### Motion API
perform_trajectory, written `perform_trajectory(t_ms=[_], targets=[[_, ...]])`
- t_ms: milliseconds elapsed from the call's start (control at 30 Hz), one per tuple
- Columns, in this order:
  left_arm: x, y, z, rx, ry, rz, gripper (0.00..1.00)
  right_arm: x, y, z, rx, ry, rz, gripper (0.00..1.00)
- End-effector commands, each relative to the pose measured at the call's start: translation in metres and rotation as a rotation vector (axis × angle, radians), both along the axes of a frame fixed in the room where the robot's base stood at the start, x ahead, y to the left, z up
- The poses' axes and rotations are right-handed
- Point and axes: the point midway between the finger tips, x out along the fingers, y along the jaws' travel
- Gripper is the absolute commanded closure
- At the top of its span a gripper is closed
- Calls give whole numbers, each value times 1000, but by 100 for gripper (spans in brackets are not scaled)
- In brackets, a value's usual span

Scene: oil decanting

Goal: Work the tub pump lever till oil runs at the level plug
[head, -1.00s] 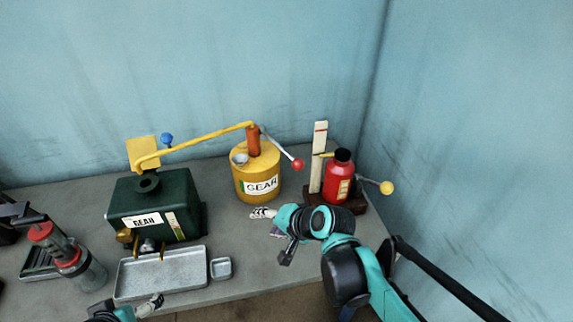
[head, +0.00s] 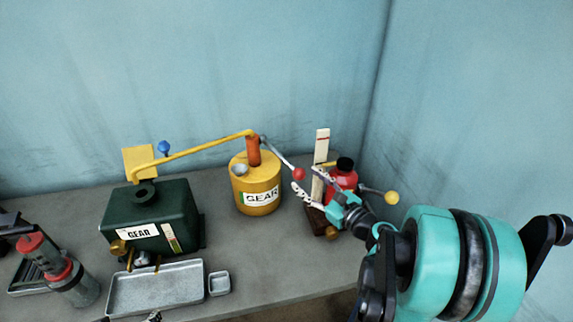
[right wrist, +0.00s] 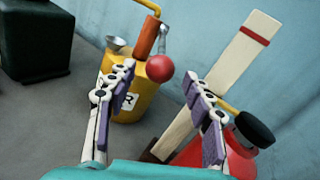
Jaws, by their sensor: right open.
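The pump lever slopes down right from the column to a red ball knob (head: 299,174). A yellow pipe (head: 195,150) runs from the pump to the dark green GEAR box (head: 155,222). My right gripper (head: 311,190) is open beside the red knob; in the right wrist view the knob (right wrist: 160,69) appears beyond and between its fingers, seemingly not touched. Only a small part of my left gripper shows at the bottom edge. No oil flow can be seen at the box.
A red can (head: 343,177) with a black cap, a yellow-knobbed lever and an upright white board (head: 320,158) stand close to my right gripper. A grey tray (head: 155,289) and small dish (head: 219,283) lie before the box. The bench between tub and front edge is clear.

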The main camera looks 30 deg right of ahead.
Motion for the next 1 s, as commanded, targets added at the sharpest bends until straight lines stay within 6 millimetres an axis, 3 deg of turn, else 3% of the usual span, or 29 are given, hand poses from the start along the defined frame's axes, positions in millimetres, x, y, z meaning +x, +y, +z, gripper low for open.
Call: perform_trajectory(t_ms=[167, 533, 900, 933, 1000], targets=[[0, 0, -3, 0, 0, 0, 0, 13, 2, 0, 9, -2, 0, 48], [0, 0, -14, 0, 0, 0, 0, 68, 14, -1, 6, -2, 1, 48], [0, 0, -15, 0, 0, 0, 0, 76, 15, 1, 7, -2, -2, 48], [0, 0, -15, 0, 0, 0, 0, 76, 15, 1, 6, -1, -2, 51], [0, 0, -15, 0, 0, 0, 0, 76, 15, 0, 6, -3, -2, 69]])
